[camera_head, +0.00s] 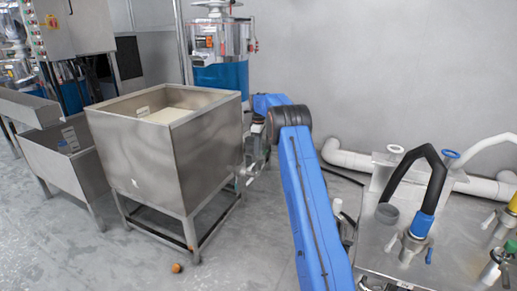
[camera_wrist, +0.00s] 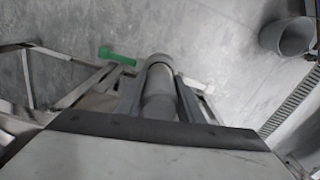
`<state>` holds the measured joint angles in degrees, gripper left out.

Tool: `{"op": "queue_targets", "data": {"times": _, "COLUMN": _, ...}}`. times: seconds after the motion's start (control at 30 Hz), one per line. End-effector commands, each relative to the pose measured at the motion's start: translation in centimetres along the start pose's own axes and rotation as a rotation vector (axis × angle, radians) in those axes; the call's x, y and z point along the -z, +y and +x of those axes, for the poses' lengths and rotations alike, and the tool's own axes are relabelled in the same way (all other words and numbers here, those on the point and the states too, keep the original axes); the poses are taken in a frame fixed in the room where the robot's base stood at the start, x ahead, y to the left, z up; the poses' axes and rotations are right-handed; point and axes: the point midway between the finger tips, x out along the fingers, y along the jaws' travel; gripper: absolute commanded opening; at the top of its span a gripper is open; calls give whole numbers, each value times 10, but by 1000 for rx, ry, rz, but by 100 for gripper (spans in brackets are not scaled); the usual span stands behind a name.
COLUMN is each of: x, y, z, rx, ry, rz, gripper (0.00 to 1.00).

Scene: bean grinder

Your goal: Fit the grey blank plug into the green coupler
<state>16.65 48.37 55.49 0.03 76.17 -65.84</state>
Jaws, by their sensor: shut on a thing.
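My gripper (camera_wrist: 160,100) is shut on the grey blank plug (camera_wrist: 158,82), a smooth grey cylinder between its two fingers in the wrist view. A green bar-like piece (camera_wrist: 117,56) sticks out to the left of the plug's far end. A pale piece (camera_wrist: 195,83) shows on the right. They may be levers of the green coupler, but its body is hidden behind the plug. I cannot tell whether plug and coupler touch.
The steel bin (camera_head: 150,160) stands on legs left of my arm. A small orange object (camera_head: 176,267) lies on the floor.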

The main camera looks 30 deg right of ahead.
Motion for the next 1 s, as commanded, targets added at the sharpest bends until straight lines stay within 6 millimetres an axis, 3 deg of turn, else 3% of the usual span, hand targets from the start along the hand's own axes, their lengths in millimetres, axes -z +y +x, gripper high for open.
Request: {"op": "queue_targets", "data": {"times": 1.0, "x": 0, "y": 0, "z": 19, "rx": -1, "ry": 0, "rz": 0, "gripper": 0}}
